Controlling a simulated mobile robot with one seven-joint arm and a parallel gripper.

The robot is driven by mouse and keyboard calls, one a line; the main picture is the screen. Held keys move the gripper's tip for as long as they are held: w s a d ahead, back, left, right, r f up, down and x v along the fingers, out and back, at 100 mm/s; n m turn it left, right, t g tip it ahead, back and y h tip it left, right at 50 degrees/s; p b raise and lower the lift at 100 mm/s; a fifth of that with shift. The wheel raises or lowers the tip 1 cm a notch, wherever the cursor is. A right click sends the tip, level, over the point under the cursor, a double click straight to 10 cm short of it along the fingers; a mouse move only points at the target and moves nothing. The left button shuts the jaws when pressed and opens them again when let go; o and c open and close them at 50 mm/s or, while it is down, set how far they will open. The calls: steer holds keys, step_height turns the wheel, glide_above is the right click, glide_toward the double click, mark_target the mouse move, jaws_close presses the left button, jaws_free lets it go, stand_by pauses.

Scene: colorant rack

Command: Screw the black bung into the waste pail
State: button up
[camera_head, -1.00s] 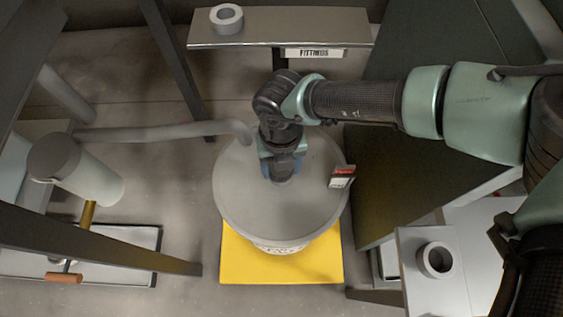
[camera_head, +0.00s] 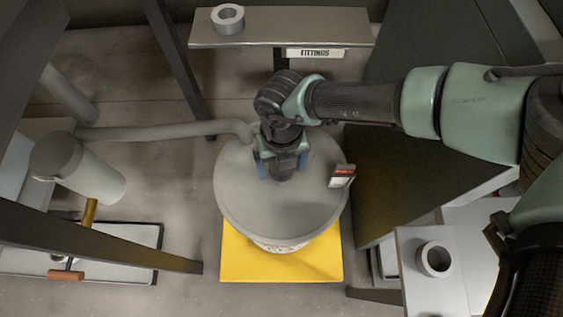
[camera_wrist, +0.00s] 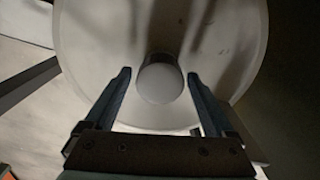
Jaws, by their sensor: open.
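The waste pail is a large pale grey drum with a round lid (camera_head: 270,215), standing on a yellow square in the head view. Its lid (camera_wrist: 110,40) fills much of the wrist view. A short round plug, seemingly the bung (camera_wrist: 160,82), stands at the lid with a grey top and a darker far edge. It looks grey rather than black here. My gripper (camera_head: 282,168) points down over the lid. In the wrist view my gripper (camera_wrist: 159,75) is open, one blue finger on each side of the plug, with gaps visible. How deep the plug sits cannot be told.
A grey hose (camera_head: 160,131) reaches the lid's far left edge. A red-and-white tag (camera_head: 341,176) stands at its right rim. A fittings shelf (camera_head: 310,28) is behind, with a grey ring (camera_head: 227,18). Another ring (camera_head: 435,259) lies on the right bench. Dark posts stand left.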

steer(key=n+p, duration=0.1)
steer(key=n, duration=0.5)
steer(key=shift+r+n, duration=0.1)
steer(key=shift+n, duration=0.3)
steer(key=n+p, duration=0.1)
steer(key=n, duration=0.4)
steer(key=shift+w+d, duration=0.1)
steer(key=shift+c, duration=0.3)
steer(key=c, duration=1.3)
steer(key=shift+o, duration=0.3)
steer(key=m+p, duration=0.1)
steer(key=m, duration=0.1)
steer(key=shift+m, duration=0.4)
steer(key=m+p, duration=0.1)
steer(key=m, duration=0.3)
steer(key=shift+p, duration=0.35)
steer(key=m+p, duration=0.2)
steer(key=m, duration=0.3)
steer(key=shift+m+p, duration=0.65)
steer(key=shift+m, duration=0.35)
